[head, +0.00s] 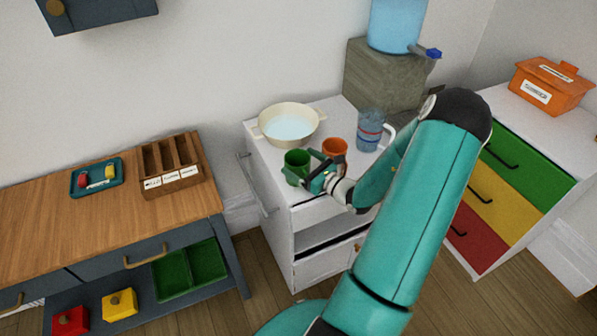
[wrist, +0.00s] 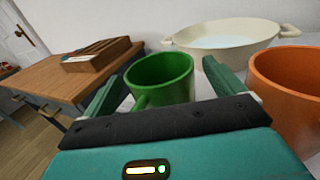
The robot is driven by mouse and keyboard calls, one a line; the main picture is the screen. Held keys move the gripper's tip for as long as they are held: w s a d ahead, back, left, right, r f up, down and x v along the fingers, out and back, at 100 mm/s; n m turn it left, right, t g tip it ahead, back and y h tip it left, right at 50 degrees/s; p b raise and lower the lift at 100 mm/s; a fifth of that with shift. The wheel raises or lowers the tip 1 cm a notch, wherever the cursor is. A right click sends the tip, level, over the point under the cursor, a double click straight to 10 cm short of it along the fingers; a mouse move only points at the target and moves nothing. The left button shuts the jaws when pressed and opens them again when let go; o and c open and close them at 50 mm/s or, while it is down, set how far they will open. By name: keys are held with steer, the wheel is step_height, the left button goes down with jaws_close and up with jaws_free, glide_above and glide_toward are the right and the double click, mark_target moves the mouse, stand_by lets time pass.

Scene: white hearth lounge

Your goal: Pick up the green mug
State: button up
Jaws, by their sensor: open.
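The green mug (head: 296,164) stands upright near the front left edge of the white cabinet top. My gripper (head: 312,172) is at the mug's near right side in the head view. In the wrist view the green mug (wrist: 161,78) is ahead, between the two open fingers of my gripper (wrist: 160,88). Its handle shows low on its left side, partly hidden behind my gripper body. The fingers are apart, and I cannot tell whether either touches the mug.
An orange mug (head: 334,148) stands close on the right; it also shows in the wrist view (wrist: 287,88). A cream pot (head: 288,124) is behind. A wooden table (head: 110,222) is to the left.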

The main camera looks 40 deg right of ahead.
steer(key=c, duration=1.2)
steer(key=shift+c, duration=0.2)
